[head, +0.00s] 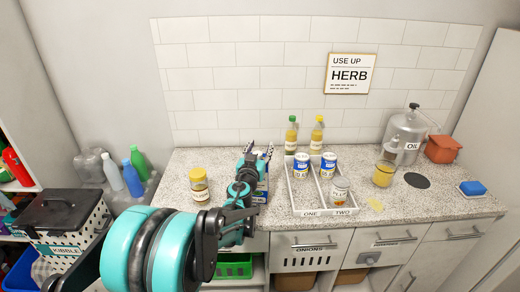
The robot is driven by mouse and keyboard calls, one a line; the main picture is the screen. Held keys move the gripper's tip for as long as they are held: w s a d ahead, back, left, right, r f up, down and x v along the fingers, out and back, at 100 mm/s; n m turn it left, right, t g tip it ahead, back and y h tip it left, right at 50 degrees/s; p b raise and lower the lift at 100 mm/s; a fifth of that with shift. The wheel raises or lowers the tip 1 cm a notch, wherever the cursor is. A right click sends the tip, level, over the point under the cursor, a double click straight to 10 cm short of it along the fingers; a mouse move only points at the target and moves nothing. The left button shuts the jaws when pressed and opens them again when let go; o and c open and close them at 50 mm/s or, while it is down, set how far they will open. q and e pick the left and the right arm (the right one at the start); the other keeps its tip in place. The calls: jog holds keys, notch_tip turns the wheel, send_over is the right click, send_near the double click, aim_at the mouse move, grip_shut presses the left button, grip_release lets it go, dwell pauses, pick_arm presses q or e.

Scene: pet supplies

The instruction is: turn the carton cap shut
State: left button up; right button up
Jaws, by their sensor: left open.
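My left gripper (259,151) is over the counter, left of the white tray, with its fingers open and pointing toward the back wall. A blue and white box-like thing (262,186), which seems to be the carton, stands just behind and below it. My gripper and wrist hide most of it. I cannot see its cap, nor tell whether the fingers are around the cap or touching it. My right gripper is not in view.
A yellow-lidded jar (199,184) stands left of the gripper. A two-part white tray (309,209) with cans is to the right. Two bottles (291,135) stand at the back. An oil urn (405,140) and a yellow-filled glass (384,174) are further right.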

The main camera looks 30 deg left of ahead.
pick_arm(q)
grip_shut()
jog(key=shift+d+m+h, duration=0.15)
jog(key=shift+m+h, duration=0.25)
jog(key=shift+h, duration=0.2)
grip_release()
jog(key=v, duration=1.2)
jog(key=shift+f, duration=0.2)
jog(key=shift+r, duration=0.1)
